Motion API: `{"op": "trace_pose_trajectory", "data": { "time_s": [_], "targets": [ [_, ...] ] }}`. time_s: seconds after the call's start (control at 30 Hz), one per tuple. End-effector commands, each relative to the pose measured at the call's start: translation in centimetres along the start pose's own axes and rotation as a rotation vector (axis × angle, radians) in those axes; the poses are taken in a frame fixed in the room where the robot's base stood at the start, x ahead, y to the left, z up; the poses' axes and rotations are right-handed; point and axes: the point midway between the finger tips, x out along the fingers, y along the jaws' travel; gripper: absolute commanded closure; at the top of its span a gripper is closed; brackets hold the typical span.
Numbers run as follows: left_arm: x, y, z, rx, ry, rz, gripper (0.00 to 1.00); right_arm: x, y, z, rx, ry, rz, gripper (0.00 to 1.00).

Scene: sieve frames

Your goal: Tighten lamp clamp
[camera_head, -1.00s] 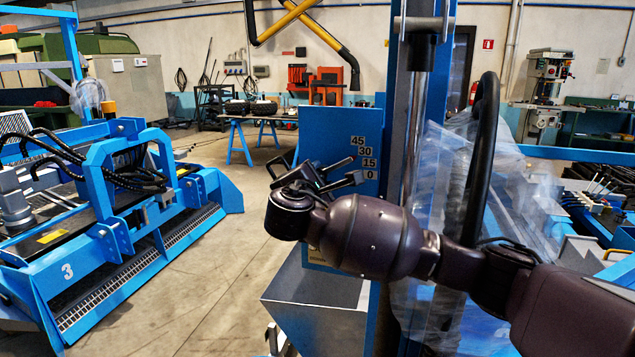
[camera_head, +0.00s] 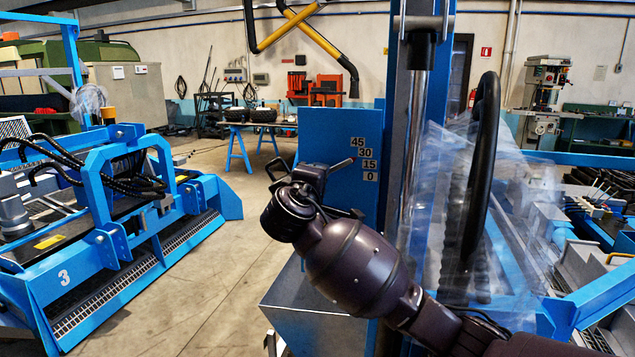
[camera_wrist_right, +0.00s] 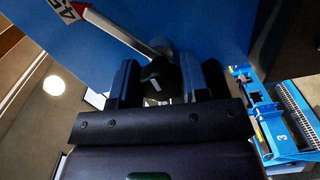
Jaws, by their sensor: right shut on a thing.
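The lamp clamp shows as a dark hub (camera_wrist_right: 160,72) with a pale grey lever (camera_wrist_right: 118,33) in the right wrist view. In the head view the lever (camera_head: 341,164) sticks out toward the number plates 45, 30, 15 and 0 (camera_head: 364,158) on the blue panel (camera_head: 325,125). My right gripper (camera_wrist_right: 160,82) is shut on the hub, one finger on each side. In the head view my right gripper (camera_head: 318,182) is rolled and partly hides the hub. My left gripper is not in view.
A blue column (camera_head: 395,120) and a black curved hose (camera_head: 485,150) stand close to my right arm. Clear plastic wrap (camera_head: 445,180) hangs by the column. A blue machine marked 3 (camera_head: 120,240) stands on the left. The floor (camera_head: 215,290) between is clear.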

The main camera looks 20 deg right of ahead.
Motion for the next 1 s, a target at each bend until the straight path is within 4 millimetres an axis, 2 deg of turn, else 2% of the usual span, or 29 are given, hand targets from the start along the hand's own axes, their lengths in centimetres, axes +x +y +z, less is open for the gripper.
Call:
{"op": "trace_pose_trajectory", "data": {
  "time_s": [0.6,0.63,0.67,1.0],
  "targets": [
    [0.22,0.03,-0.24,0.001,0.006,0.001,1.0,0.01,0.05,-0.02,0.04,0.001,0.0,0.82],
    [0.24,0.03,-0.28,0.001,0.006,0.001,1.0,0.01,0.05,-0.02,0.04,0.001,0.0,0.53],
    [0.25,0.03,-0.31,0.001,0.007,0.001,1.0,0.01,0.05,-0.03,0.04,0.001,0.0,0.49],
    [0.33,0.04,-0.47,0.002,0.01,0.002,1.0,-0.23,0.0,-0.04,0.038,0.002,0.0,0.47]
  ]
}}
